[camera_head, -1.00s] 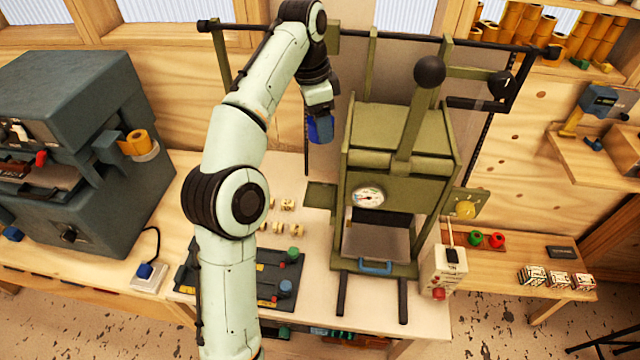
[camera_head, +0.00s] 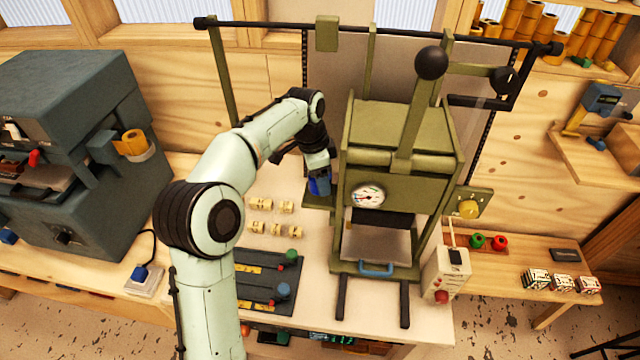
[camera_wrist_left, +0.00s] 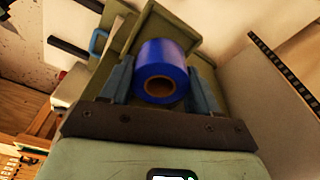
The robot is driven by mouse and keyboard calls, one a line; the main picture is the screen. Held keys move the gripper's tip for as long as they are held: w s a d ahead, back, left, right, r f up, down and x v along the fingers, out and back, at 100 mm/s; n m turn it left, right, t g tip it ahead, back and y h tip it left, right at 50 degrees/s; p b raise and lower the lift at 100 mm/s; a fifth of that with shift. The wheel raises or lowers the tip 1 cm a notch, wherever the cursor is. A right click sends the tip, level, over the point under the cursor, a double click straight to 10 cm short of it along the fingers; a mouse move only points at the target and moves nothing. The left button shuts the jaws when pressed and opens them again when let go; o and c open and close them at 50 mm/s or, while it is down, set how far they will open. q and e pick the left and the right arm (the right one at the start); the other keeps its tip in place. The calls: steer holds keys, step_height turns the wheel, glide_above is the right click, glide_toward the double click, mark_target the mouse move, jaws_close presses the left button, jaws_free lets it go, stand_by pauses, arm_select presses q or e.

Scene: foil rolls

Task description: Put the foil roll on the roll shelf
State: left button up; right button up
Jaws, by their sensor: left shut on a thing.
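The foil roll (camera_head: 319,187) is blue with a brown core. In the wrist view the roll (camera_wrist_left: 168,54) sits between the two fingers of my left gripper (camera_wrist_left: 163,86), its open core end facing the camera. In the head view my left gripper (camera_head: 318,178) is shut on it, low beside the left side of the olive press. A small olive shelf (camera_head: 318,203) juts out from the press there, mostly hidden by the roll and gripper. I cannot tell whether the roll touches the shelf. My right gripper is not in view.
The olive press (camera_head: 400,135) with its lever stands close right of the gripper. Several small tan blocks (camera_head: 272,229) and a dark control board (camera_head: 265,280) lie on the bench to the left. A grey machine (camera_head: 75,150) stands at far left.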

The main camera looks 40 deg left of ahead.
arm_select(q)
steer(key=shift+s+f, duration=0.15)
steer(key=shift+f, duration=0.8)
steer(key=shift+s+f, duration=0.1)
steer(key=shift+f, duration=0.1)
steer(key=shift+r, duration=0.1)
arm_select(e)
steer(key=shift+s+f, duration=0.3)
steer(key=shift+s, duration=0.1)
arm_select(q)
steer(key=shift+f, duration=0.2)
steer(key=o, duration=1.1)
steer(key=shift+r, duration=0.1)
